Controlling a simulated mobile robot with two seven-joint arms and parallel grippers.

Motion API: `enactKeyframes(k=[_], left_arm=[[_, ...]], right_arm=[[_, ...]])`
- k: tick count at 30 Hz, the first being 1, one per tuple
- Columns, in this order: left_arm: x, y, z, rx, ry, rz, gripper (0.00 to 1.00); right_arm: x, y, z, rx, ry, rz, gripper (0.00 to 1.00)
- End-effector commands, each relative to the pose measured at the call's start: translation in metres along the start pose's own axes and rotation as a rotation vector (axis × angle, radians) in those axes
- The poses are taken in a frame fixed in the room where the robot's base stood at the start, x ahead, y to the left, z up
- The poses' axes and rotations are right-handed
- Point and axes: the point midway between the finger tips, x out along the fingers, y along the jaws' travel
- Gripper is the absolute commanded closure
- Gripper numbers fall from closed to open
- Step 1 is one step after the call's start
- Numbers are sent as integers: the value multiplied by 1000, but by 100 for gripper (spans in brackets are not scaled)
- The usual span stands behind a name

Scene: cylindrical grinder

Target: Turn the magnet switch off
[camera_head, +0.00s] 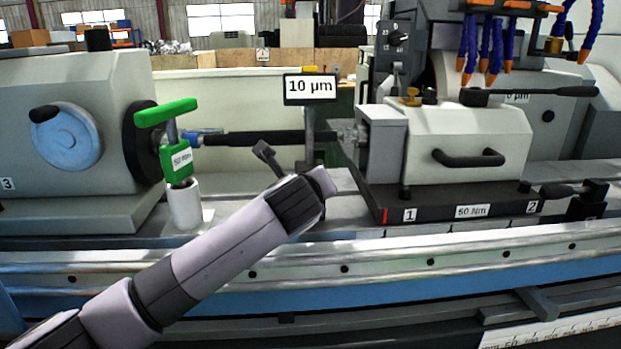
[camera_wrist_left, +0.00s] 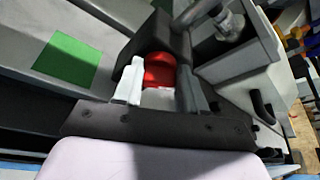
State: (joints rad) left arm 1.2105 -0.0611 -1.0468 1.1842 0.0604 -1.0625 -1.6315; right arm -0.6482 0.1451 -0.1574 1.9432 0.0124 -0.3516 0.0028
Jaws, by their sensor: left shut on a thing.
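The magnet switch is a red knob (camera_wrist_left: 160,70) on the front of a black block (camera_wrist_left: 153,38) in the left wrist view. My left gripper (camera_wrist_left: 160,88) has its two pale fingers on either side of the red knob and is shut on it. In the head view my left gripper (camera_head: 324,183) reaches in front of the foot of a dark post with a "10 µm" sign (camera_head: 311,87). My own wrist hides the knob and most of the black block there. My right gripper is not in view.
A dark bar (camera_head: 265,138) runs behind my wrist. The tailstock (camera_head: 470,140) with its black handle stands close on the right. A green patch (camera_wrist_left: 65,60) lies on the machine bed.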

Motion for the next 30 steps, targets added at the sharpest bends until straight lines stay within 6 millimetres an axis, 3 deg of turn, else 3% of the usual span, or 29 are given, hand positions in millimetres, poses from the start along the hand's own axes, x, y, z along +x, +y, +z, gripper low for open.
enactKeyframes(k=[21, 22, 24, 30], left_arm=[[0, 1, 0, -88, -1, -38, 90], [0, 1, 0, -88, -1, -38, 56], [0, 1, 0, -87, -1, -37, 34], [0, 1, 0, -87, -1, -37, 34]], right_arm=[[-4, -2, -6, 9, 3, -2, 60], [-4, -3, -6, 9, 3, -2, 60], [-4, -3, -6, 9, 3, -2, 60], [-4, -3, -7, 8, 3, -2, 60]])
